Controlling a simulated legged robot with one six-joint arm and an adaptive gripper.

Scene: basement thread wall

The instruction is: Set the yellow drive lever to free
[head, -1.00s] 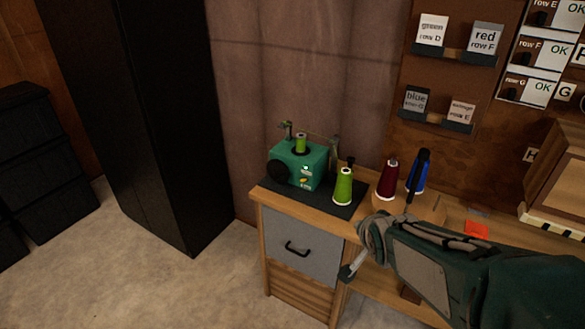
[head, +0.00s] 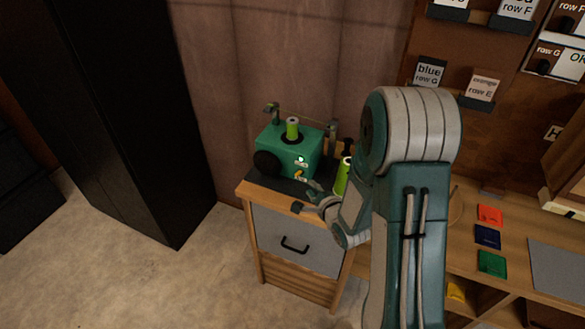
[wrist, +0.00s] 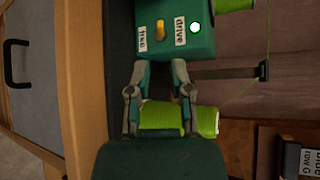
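The yellow drive lever (wrist: 160,29) is on the front of the green machine (wrist: 200,44), between a "free" label (wrist: 142,38) and a "drive" label (wrist: 180,31). I cannot tell which setting it is at. The lever is a small yellow spot in the head view (head: 298,173), and the machine (head: 289,148) stands on the drawer cabinet. My gripper (wrist: 157,67) is open and empty, its two fingers apart and pointing at the machine face just short of the lever. It also shows in the head view (head: 305,197).
A lit lamp (wrist: 194,28) is beside the drive label. A lime thread cone (wrist: 165,118) stands close by my fingers, partly hidden. A dark mat (head: 277,183) lies under the machine. The cabinet's drawer handle (head: 294,244) sticks out. Wall shelves and a bench with colored cards (head: 489,216) are right.

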